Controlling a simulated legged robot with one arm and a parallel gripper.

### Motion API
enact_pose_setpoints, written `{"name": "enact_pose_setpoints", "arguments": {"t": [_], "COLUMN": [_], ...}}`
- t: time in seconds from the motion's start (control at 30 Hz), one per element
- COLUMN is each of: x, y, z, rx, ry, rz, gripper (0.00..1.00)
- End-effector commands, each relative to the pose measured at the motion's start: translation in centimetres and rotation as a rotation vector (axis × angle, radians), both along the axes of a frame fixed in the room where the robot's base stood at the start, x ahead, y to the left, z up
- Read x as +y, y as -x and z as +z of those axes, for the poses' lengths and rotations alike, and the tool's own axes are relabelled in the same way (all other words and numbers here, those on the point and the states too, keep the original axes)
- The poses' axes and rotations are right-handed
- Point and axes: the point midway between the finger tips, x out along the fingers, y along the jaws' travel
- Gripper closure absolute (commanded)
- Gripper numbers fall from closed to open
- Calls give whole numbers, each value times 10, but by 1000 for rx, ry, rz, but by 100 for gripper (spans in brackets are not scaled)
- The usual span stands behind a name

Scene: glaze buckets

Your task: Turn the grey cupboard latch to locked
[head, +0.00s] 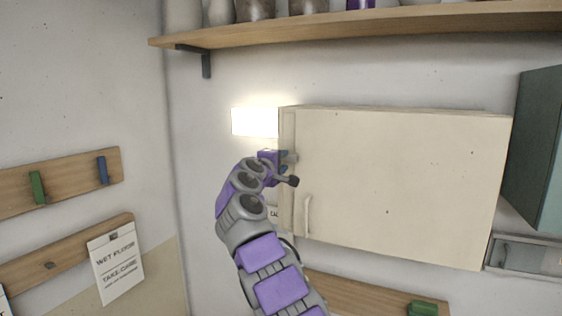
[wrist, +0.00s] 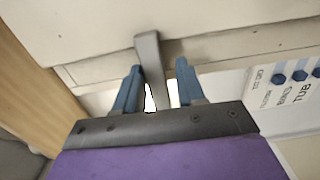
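The cream cupboard (head: 400,185) is on the wall, its door shut. Its grey latch (wrist: 148,50) shows in the wrist view as a bar that starts on the cupboard's face and runs down past its edge. My gripper (wrist: 160,66) has its two blue fingers apart, one on each side of the latch. The bar lies nearer the left finger; I cannot tell whether they touch. In the head view my gripper (head: 285,160) is at the cupboard's left edge, and my wrist hides much of the latch there.
A pale handle (head: 308,214) is low on the door's left side. A wooden shelf (head: 370,24) with pots runs above. A bright panel (head: 255,122) is just left of the cupboard. A teal cabinet (head: 537,150) stands at right. Peg boards (head: 70,180) hang on the left wall.

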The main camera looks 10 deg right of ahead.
Motion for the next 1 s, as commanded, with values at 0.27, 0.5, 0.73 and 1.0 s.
{"name": "enact_pose_setpoints", "arguments": {"t": [0.27,0.5,0.73,1.0], "x": [0,1,14,31], "y": [1,5,22,47], "z": [3,5,4,5], "rx": [-5,-8,-9,-9], "ry": [2,4,8,8], "rz": [1,1,2,2], "gripper": [50,50,50,50]}}
